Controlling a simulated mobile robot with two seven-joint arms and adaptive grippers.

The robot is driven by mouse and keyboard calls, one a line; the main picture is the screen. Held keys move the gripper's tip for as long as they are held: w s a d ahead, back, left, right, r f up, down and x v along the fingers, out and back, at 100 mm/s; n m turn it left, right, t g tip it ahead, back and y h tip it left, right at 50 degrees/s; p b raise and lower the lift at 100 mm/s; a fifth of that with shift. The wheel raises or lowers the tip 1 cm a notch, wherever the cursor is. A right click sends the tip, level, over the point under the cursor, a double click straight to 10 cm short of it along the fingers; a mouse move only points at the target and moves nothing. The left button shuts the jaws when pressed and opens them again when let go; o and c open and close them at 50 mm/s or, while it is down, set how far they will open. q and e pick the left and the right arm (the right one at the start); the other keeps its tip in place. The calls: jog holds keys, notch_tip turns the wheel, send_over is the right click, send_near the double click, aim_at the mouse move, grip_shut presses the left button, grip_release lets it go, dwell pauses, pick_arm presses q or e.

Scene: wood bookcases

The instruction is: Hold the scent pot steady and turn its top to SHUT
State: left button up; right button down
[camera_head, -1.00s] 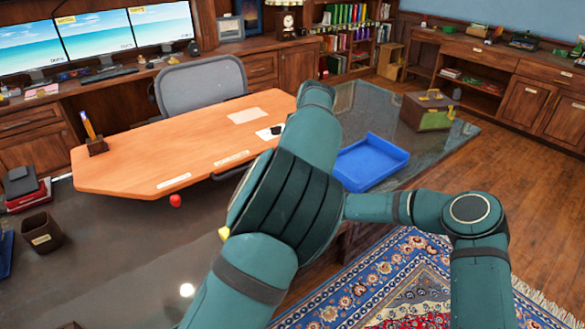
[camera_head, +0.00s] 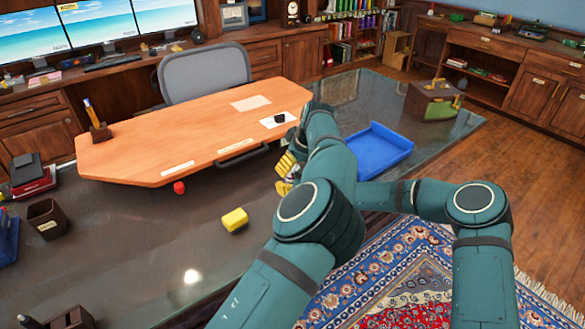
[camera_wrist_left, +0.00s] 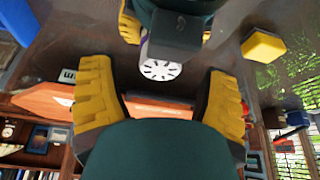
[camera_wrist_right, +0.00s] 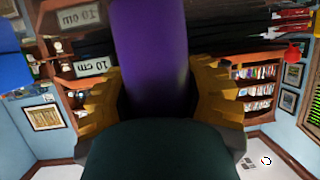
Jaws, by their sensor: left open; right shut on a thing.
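In the head view, yellow fingers (camera_head: 286,165) show beside my left forearm; the arms hide the pot there, and the dial's setting is too small to read.
A yellow block (camera_head: 235,220) lies on the dark glossy desk (camera_head: 130,250), near a small red ball (camera_head: 179,188). The raised wooden board (camera_head: 190,135) is behind the grippers. A brown cup (camera_head: 47,220) stands at left.

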pick_arm(q)
jog(key=shift+x, duration=1.05)
jog(key=c, duration=1.2)
jog(key=shift+m+t+h, duration=0.4)
jog(key=shift+m, duration=1)
jog(key=o, duration=1.2)
